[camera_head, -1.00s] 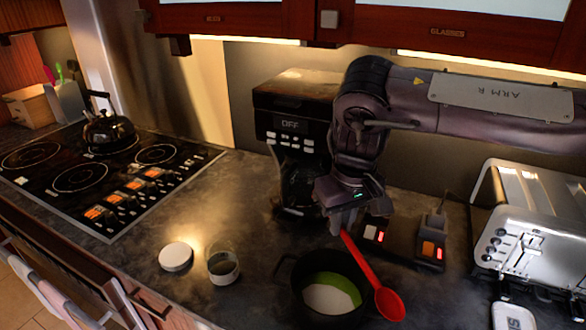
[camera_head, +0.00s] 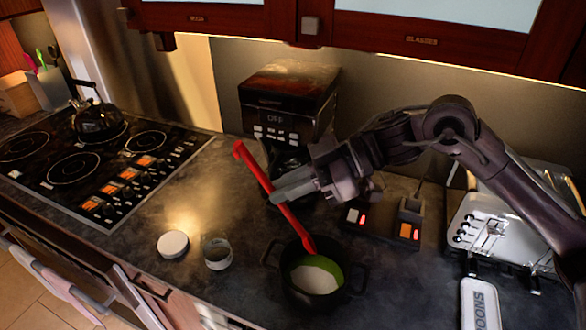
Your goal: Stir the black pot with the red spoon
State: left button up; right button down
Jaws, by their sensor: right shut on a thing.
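The black pot (camera_head: 343,286) stands on the dark counter at the lower middle of the head view. It holds something white and green. My right gripper (camera_head: 282,197) is above and a little behind the pot, shut on the red spoon (camera_head: 264,181). The spoon is tilted, with its handle end up to the left and its lower end down at the pot's opening. I cannot tell whether the spoon touches the contents. My left gripper does not show.
A coffee machine (camera_head: 285,105) stands behind the gripper. A toaster (camera_head: 500,230) is at the right, beside a box with lit switches (camera_head: 383,222). A glass jar (camera_head: 217,253) and a white lid (camera_head: 173,244) lie left of the pot. The stove (camera_head: 105,165) with a kettle (camera_head: 97,120) is at the left.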

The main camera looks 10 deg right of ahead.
aim_at(304, 229)
jog(key=shift+d+r+y, duration=0.3)
jog(key=shift+d+r, duration=0.15)
jog(key=shift+d, duration=0.05)
notch_tip(304, 229, down, 13)
jog(key=b, duration=0.8)
jog(key=shift+r, duration=0.15)
dwell(0.5)
